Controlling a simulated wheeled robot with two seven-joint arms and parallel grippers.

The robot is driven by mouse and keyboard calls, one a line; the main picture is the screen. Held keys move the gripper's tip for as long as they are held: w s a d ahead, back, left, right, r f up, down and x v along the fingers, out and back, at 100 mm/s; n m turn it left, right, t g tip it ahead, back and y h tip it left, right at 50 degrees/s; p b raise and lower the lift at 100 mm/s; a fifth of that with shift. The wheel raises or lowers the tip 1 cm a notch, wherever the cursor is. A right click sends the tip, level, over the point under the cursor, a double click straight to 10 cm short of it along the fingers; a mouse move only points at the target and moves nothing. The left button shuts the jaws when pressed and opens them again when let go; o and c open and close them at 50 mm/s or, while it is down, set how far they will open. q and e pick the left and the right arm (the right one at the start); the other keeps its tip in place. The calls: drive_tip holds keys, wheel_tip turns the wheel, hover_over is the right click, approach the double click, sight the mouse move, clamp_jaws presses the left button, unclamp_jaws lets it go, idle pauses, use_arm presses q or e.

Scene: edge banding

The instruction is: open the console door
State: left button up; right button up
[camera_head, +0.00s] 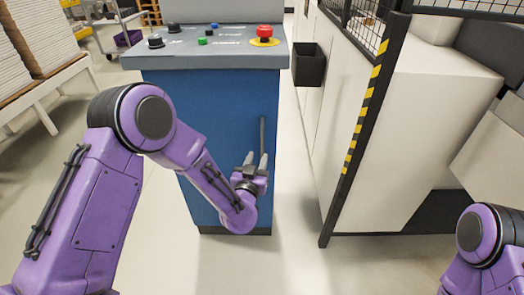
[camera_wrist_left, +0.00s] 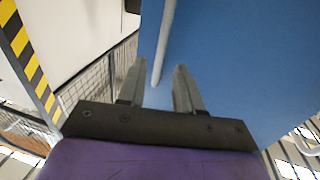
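The console (camera_head: 200,120) stands ahead with a blue door (camera_head: 225,110) that looks shut. A grey vertical bar handle (camera_head: 262,135) is on the right side of the door. In the left wrist view the handle (camera_wrist_left: 163,45) shows as a pale bar against the blue door (camera_wrist_left: 230,65). My left gripper (camera_head: 256,163) is at the lower part of the handle. Its two fingers (camera_wrist_left: 158,85) are open and apart, with the handle's end showing between them; I see no finger closed on it. My right gripper is out of view; only part of the right arm shows at lower right.
The console's top carries black knobs, small buttons and a red emergency stop (camera_head: 265,33). A black-and-yellow striped post (camera_head: 365,110) with mesh fencing stands to the right. A black bin (camera_head: 309,64) hangs beside the console. The floor in front is clear.

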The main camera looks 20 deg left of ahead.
sight(262, 145)
use_arm(q)
drive_tip(key=w, duration=0.5)
drive_tip(key=w+a, duration=0.1)
drive_tip(key=w, duration=0.2)
drive_tip(key=shift+w+f, duration=0.1)
drive_tip(key=shift+d, duration=0.1)
clamp_jaws()
